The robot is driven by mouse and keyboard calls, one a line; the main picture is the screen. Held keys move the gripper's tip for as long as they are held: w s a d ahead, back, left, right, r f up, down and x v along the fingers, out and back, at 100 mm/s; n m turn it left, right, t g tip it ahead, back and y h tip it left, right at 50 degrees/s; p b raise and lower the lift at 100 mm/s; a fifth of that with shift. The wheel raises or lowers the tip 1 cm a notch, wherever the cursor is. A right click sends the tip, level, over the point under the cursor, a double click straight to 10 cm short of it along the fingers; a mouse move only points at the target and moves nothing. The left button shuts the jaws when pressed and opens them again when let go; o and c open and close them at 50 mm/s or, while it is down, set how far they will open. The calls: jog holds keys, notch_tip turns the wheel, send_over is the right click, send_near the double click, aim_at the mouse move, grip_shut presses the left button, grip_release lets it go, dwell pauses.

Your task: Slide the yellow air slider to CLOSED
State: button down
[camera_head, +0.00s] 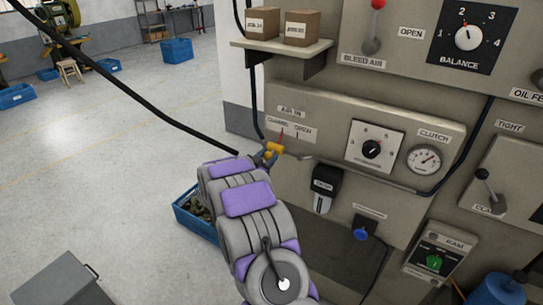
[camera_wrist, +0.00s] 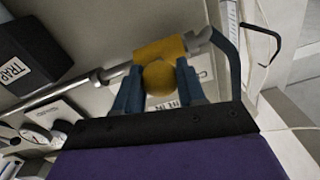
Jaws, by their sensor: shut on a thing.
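The yellow air slider (camera_head: 275,149) sits on a metal pipe low on the grey panel, beneath the AIR IN label (camera_head: 290,110). It is under the CLOSED label (camera_head: 277,122), near the red mark, and left of the OPEN label (camera_head: 304,129). In the wrist view its yellow sleeve (camera_wrist: 158,49) is at the pipe's end fitting, with a round yellow knob (camera_wrist: 159,79) projecting toward me. My gripper (camera_wrist: 158,75) has its blue fingers shut on both sides of this knob. In the head view my gripper (camera_head: 267,157) is partly hidden by my arm and the slider.
A shelf with two boxes (camera_head: 301,28) juts out above. A black TRAP unit (camera_head: 325,188) is below right, and it also shows in the wrist view (camera_wrist: 30,57). A clutch gauge (camera_head: 424,159) is farther right. A blue crate (camera_head: 195,216) stands on the floor behind my arm.

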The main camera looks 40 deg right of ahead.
jog(key=shift+w+r, duration=0.15)
jog(key=shift+r, duration=0.05)
jog(key=c, duration=1.1)
grip_release()
jog(key=o, duration=0.3)
jog(key=shift+w+d+f, duration=0.35)
jog(key=shift+o, duration=0.6)
jog(key=shift+d, duration=0.2)
jog(key=shift+s, duration=0.2)
jog(key=shift+a, duration=0.3)
jog(key=v, duration=1.7)
jog(key=shift+s+p, duration=0.1)
jog(key=shift+p, duration=0.25)
jog(key=shift+d, duration=0.1)
